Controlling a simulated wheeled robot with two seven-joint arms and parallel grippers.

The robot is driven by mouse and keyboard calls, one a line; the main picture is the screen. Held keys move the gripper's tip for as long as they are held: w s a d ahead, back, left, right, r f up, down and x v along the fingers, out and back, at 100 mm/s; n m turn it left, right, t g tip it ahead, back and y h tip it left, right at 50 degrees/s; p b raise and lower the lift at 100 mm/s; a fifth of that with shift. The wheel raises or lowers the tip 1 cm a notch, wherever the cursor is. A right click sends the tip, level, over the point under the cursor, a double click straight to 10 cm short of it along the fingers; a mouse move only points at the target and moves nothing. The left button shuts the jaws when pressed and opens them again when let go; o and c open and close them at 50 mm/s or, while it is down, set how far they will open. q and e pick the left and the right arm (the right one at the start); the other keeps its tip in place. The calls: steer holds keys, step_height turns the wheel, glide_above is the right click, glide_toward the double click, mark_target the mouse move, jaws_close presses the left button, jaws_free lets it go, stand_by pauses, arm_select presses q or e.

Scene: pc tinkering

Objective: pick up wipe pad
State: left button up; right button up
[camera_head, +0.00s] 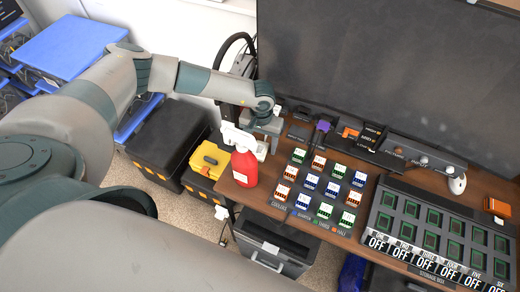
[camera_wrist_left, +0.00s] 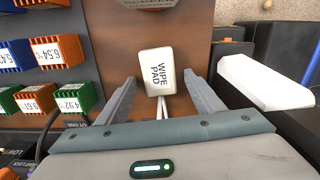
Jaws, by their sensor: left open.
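The wipe pad (camera_wrist_left: 157,70) is a small white block with black lettering. In the left wrist view it lies on the brown tabletop between the two fingers of my left gripper (camera_wrist_left: 162,85), with a gap on each side. A thin white part extends from it toward the gripper's palm. In the head view my left gripper (camera_head: 264,128) points down at the desk's left end, beside the red spray bottle (camera_head: 244,167), and is open. The pad is largely hidden there by the gripper and bottle. My right gripper is not seen.
The bottle's white top (camera_wrist_left: 265,83) is close right of the gripper in the wrist view. Several coloured labelled blocks (camera_head: 310,182) stand in rows to the right. A large dark monitor (camera_head: 390,70) rises behind. A storage box (camera_head: 440,235) fills the desk's right side.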

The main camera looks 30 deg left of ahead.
mark_target(264, 148)
arm_select(q)
steer(key=c, duration=1.1)
steer(key=shift+r, duration=0.1)
